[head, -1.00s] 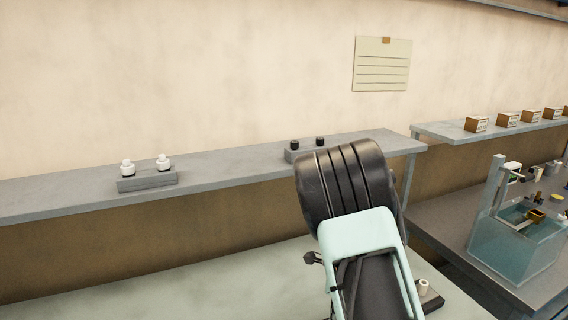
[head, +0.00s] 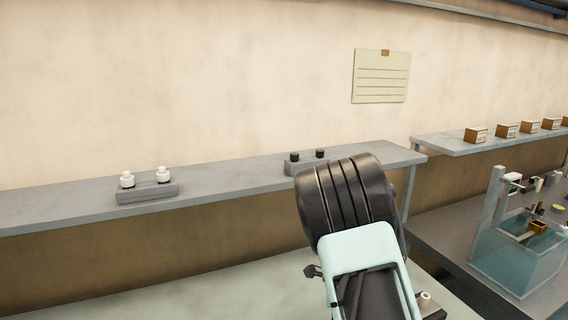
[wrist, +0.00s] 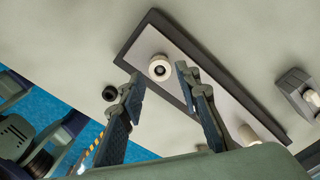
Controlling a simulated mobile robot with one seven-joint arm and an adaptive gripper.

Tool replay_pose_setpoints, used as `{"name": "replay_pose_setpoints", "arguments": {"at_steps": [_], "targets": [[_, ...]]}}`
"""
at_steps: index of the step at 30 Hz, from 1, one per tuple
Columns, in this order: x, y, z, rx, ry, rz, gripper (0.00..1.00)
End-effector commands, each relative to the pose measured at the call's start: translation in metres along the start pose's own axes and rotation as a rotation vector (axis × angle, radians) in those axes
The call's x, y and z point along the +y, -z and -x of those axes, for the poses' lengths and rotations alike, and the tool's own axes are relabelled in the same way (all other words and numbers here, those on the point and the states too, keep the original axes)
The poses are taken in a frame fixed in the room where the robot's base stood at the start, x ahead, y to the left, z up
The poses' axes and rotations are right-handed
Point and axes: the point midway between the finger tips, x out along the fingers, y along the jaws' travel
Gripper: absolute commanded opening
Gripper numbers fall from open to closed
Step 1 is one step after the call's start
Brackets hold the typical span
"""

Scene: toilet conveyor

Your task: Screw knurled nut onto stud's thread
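In the wrist view my gripper (wrist: 160,73) is open, its two dark fingers apart. Beyond the gap between the fingertips is a white round piece with a dark centre (wrist: 160,67), on a pale dark-edged plate (wrist: 195,75); I cannot tell whether it touches the fingers. A small black ring (wrist: 109,93), perhaps the knurled nut, shows outside the left finger. A white cylindrical piece (wrist: 248,135) is at the plate's other end, partly hidden by my gripper body. In the head view my arm hides most of this; one white piece (head: 425,299) shows beside it.
Another block with a white piece (wrist: 310,97) is at the wrist view's right edge. In the head view, the wall shelf (head: 230,178) holds a grey block with two white pieces (head: 147,193) and one with two black knobs (head: 295,157). A glass tank (head: 520,255) stands at right.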

Motion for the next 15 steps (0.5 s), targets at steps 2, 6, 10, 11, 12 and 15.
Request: {"name": "replay_pose_setpoints", "arguments": {"at_steps": [2,6,10,11,12,15], "targets": [[-0.0003,0.0001,-0.0011,-0.001,0.001,0.042,0.31],[-0.0005,0.0003,-0.0024,-0.001,0.001,0.203,0.31],[-0.0004,0.0004,-0.0016,-0.001,0.001,0.332,0.31],[-0.0002,0.0,-0.0014,-0.001,0.001,0.353,0.31],[0.0,-0.0003,-0.0011,-0.001,0.0,0.373,0.31],[0.0,0.0,-0.0006,0.0,0.0,0.405,0.31]]}}
